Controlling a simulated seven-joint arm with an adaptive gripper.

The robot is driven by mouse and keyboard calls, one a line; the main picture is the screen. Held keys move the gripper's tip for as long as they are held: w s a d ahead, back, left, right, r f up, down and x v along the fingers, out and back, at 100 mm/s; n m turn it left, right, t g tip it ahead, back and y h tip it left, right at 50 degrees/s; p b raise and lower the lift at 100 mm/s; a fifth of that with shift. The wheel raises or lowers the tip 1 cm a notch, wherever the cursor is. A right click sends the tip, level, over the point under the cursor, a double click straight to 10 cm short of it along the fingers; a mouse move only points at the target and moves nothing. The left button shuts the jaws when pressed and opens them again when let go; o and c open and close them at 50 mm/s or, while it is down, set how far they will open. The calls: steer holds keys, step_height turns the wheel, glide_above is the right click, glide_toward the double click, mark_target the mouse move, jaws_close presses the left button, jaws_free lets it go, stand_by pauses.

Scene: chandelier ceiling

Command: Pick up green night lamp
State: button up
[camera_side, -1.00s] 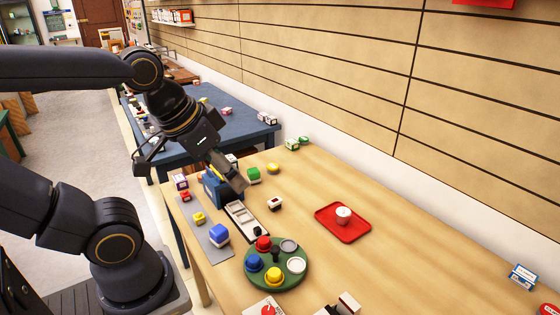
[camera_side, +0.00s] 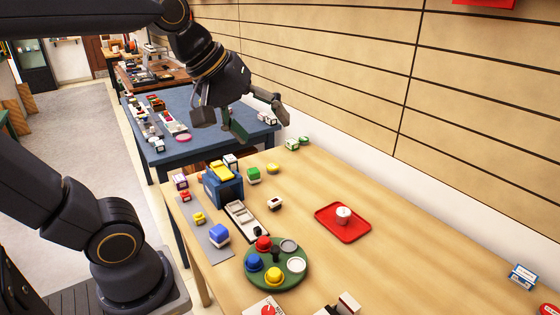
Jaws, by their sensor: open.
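The blue box (camera_side: 223,187) has a yellow thing on top. A white tray (camera_side: 240,219), a green round tray (camera_side: 283,284) with coloured pieces and a red tray (camera_side: 328,222) are nearer. A yellow round thing (camera_side: 273,168) is right of the green one. The table's right side is largely clear.

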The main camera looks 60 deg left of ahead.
steer(key=w+a+r+n, duration=0.2)
steer(key=w+a+n, duration=0.6)
steer(key=w, duration=0.4)
steer(key=n+g, duration=0.3)
steer(key=n, duration=1.3)
glide_above(251, 170)
steer(key=s, duration=0.5)
step_height(251, 170, down, 28)
steer(key=shift+t, duration=0.3)
steer(key=x, duration=0.6)
steer(key=a+x, duration=0.1)
steer(key=x, duration=0.3)
steer(key=shift+s+f, duration=0.1)
steer(key=shift+s, duration=0.15)
steer(key=x, duration=0.6)
steer(key=shift+w+f, duration=0.1)
steer(key=shift+f, duration=0.1)
